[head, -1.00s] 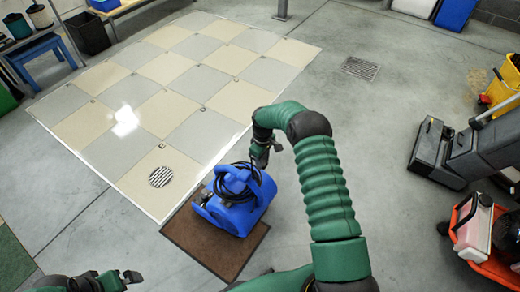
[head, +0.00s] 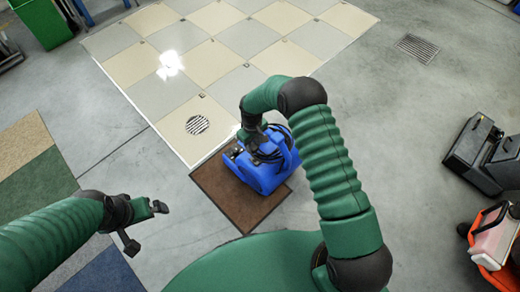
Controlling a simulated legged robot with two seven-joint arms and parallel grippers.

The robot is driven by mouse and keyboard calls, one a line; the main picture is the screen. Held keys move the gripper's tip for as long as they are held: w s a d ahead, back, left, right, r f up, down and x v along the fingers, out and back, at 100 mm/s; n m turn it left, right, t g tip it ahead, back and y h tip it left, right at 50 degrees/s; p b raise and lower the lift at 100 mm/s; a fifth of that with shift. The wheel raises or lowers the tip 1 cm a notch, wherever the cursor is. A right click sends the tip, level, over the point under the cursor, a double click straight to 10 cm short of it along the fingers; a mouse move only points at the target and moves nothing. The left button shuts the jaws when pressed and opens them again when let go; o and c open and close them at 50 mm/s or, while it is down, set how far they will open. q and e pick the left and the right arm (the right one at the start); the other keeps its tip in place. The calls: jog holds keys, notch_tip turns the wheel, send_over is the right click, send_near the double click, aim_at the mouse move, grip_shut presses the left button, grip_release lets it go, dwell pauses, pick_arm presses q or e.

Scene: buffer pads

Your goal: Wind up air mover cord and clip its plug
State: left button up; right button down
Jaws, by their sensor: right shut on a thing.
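The blue air mover (head: 262,178) stands on a brown mat. Its black cord (head: 268,153) lies in loops around the top of the housing. My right gripper (head: 254,138) is at the upper left of the air mover, close against the cord. It is shut on part of the cord, but its fingertips are partly hidden by its own wrist. The plug and its clip cannot be made out. My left gripper (head: 146,226) is open and empty, in the air left of the mat and apart from the air mover.
The brown mat (head: 215,188) borders the checkered tile floor (head: 215,80) with its round drain. Coloured carpet pieces (head: 30,165) lie at left.

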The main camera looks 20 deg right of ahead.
aim_at(256, 160)
dwell(0.3)
jog(key=f+b, duration=0.2)
jog(key=f, duration=0.1)
jog(key=shift+d, duration=0.35)
jog(key=shift+w+d+f, duration=0.15)
jog(key=shift+w+f, duration=0.1)
jog(key=shift+f, duration=0.15)
notch_tip(256, 160, down, 6)
jog(key=b, duration=0.5)
jog(key=shift+f, duration=0.1)
jog(key=shift+f+b, duration=0.4)
jog(key=shift+f, duration=0.1)
dwell(0.8)
